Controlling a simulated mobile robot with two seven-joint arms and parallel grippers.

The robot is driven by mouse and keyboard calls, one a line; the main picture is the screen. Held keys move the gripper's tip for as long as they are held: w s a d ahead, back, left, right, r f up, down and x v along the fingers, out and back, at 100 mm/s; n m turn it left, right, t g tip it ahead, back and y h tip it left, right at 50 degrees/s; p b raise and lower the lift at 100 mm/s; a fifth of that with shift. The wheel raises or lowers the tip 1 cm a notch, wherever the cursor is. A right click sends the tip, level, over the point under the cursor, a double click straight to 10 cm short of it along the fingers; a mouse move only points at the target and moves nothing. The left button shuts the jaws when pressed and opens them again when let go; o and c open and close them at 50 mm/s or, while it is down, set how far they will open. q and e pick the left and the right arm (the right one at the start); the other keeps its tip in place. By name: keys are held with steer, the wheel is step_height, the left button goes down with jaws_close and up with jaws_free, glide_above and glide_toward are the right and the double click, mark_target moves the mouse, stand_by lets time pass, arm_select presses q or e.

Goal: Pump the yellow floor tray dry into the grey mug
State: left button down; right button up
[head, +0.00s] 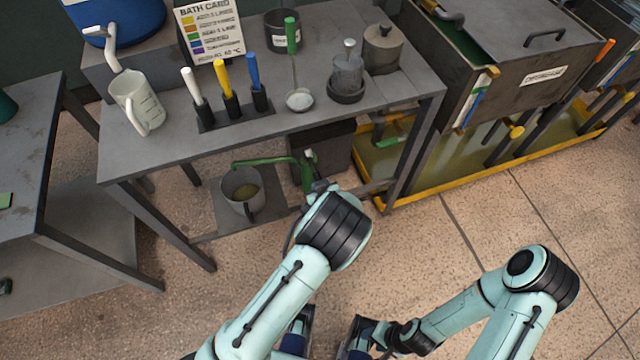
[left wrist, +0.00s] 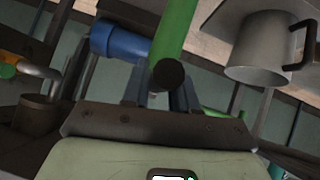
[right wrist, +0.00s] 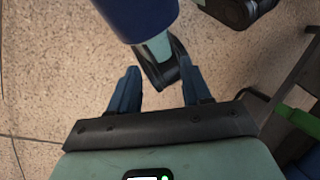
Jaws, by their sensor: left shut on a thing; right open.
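The yellow floor tray (head: 425,192) lies under the dark tanks at the right, with murky greenish liquid in it. The grey mug (head: 243,203) stands on the bench's low shelf with brownish liquid inside; it also shows in the left wrist view (left wrist: 262,62). A green pump (head: 306,172) stands beside the mug, its spout reaching over the mug. My left gripper (left wrist: 158,92) is shut on a green bar with a dark end, apparently the pump handle; my arm partly hides the pump in the head view. My right gripper (right wrist: 155,95) is open and empty, low beside my left arm.
The bench (head: 150,145) carries a white jug (head: 135,100), a row of coloured-handled tools, a ladle (head: 299,99), pots and a bath card (head: 210,30). A dark box (head: 325,148) sits behind the pump. The floor at the right front is clear.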

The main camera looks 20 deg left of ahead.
mark_target(320, 177)
arm_select(q)
step_height(320, 177, up, 3)
steer(key=g+p, duration=0.1)
steer(key=p, duration=0.2)
steer(key=shift+w+f+h, duration=0.1)
steer(key=shift+h, duration=0.3)
steer(key=r+g+p, duration=0.1)
steer(key=p, duration=0.2)
steer(key=r+g+h+p, duration=0.1)
steer(key=p, duration=0.2)
steer(key=shift+w+a+r+g+h, duration=0.15)
steer(key=shift+w+g+h, duration=0.1)
steer(key=shift+g+h, duration=0.05)
steer(key=shift+p, duration=0.35)
arm_select(e)
steer(key=w+r, duration=0.3)
steer(key=r, duration=0.8)
steer(key=shift+a, duration=0.2)
arm_select(q)
steer(key=shift+w+r, duration=0.1)
steer(key=c, duration=1)
jaws_free()
steer(key=shift+o, duration=0.2)
